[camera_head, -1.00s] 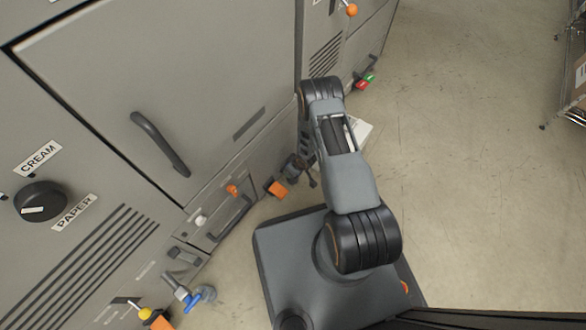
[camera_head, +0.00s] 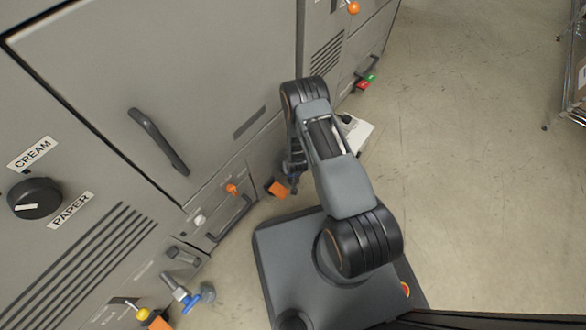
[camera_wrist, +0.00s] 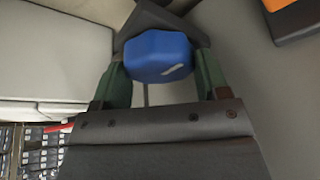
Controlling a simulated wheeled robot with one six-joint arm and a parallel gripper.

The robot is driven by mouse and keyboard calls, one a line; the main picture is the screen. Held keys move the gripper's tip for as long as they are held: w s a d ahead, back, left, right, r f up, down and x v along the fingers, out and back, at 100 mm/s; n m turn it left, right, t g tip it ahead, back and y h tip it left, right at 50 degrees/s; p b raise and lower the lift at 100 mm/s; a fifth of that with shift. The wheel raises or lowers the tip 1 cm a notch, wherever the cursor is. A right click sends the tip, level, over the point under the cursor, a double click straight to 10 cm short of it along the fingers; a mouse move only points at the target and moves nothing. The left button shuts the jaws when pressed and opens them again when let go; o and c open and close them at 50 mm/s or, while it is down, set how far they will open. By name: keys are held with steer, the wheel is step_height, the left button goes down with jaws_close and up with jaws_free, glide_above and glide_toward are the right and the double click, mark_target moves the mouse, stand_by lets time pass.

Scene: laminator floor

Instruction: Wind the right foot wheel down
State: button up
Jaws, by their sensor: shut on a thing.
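The blue wheel (camera_wrist: 158,56) shows at the top middle of the wrist view, with a small pale mark on its face. My gripper (camera_wrist: 158,72) is shut on it, with one green finger on each side. A dark bracket-like part is behind the wheel. In the camera_head view my gripper (camera_head: 293,172) is low beside the machine front, just by an orange block (camera_head: 278,188). My arm and gripper hide the held wheel there.
A second blue-handled fitting (camera_head: 190,301) is at the machine's lower left. A white box (camera_head: 356,130) sits on the floor behind my arm. A shelf rack (camera_head: 575,90) stands far right. The floor between is clear.

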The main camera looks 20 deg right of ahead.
steer(key=shift+s+f, duration=0.1)
steer(key=shift+s, duration=0.1)
stand_by(0.3)
steer(key=o, duration=0.9)
steer(key=shift+w, duration=0.15)
steer(key=shift+r+p, duration=0.45)
steer(key=shift+r, duration=0.2)
steer(key=p+v, duration=0.4)
steer(key=v, duration=0.2)
steer(key=shift+r+p, duration=0.15)
steer(key=shift+p, duration=0.25)
steer(key=shift+s+r, duration=0.2)
steer(key=shift+s, duration=0.25)
